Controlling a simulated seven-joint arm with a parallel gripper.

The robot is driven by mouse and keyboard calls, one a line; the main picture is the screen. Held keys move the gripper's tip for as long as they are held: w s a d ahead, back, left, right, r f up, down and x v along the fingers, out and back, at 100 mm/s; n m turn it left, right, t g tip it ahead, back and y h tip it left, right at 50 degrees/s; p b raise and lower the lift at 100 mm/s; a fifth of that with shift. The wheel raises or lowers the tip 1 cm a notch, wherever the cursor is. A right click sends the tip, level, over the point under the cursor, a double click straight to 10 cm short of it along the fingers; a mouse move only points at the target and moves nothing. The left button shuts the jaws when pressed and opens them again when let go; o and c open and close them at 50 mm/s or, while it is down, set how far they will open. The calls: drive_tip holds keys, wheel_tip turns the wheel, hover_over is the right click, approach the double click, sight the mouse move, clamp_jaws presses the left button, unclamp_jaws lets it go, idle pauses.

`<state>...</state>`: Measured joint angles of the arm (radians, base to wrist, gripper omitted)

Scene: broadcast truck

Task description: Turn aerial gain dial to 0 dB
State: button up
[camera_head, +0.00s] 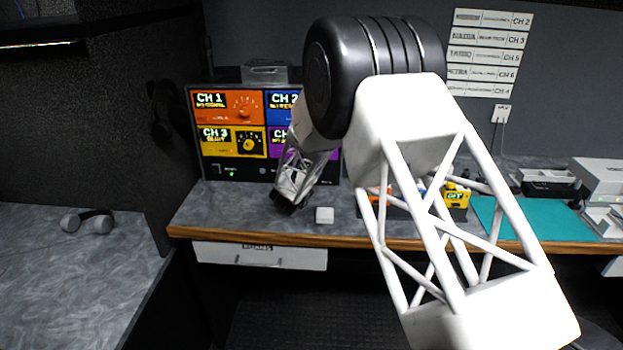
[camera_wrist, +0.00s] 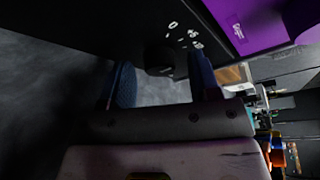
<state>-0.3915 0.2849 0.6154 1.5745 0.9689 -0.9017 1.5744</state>
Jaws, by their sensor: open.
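The black dial (camera_wrist: 160,58) shows in the wrist view on a dark panel strip, with white markings that include a 0 and other small figures beside it. Its pointer is too dark to read. In the head view the dial is not distinct; my arm covers the right part of the monitor unit (camera_head: 262,171). My gripper (camera_wrist: 161,85) is open, with its two blue fingertips on either side of the dial in the picture. I cannot tell whether they touch it. In the head view my gripper (camera_head: 287,201) is low in front of the unit's lower strip.
The unit carries an orange CH 1 panel (camera_head: 220,106), a yellow CH 3 panel (camera_head: 217,147) and a purple panel (camera_wrist: 247,22). A small white block (camera_head: 324,215) lies on the desk (camera_head: 215,208) near the gripper. A teal mat (camera_head: 540,218) lies right. Headphones (camera_head: 87,221) lie left.

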drive_tip(key=c, duration=0.9)
drive_tip(key=shift+n, duration=0.3)
drive_tip(key=shift+f+n+t+h, duration=0.1)
drive_tip(key=shift+n+t+h, duration=0.3)
drive_tip(key=shift+n, duration=0.65)
drive_tip(key=shift+f+n+t+h, duration=0.1)
drive_tip(key=shift+n+t+h, duration=0.3)
drive_tip(key=shift+n, duration=0.65)
drive_tip(key=o, duration=0.9)
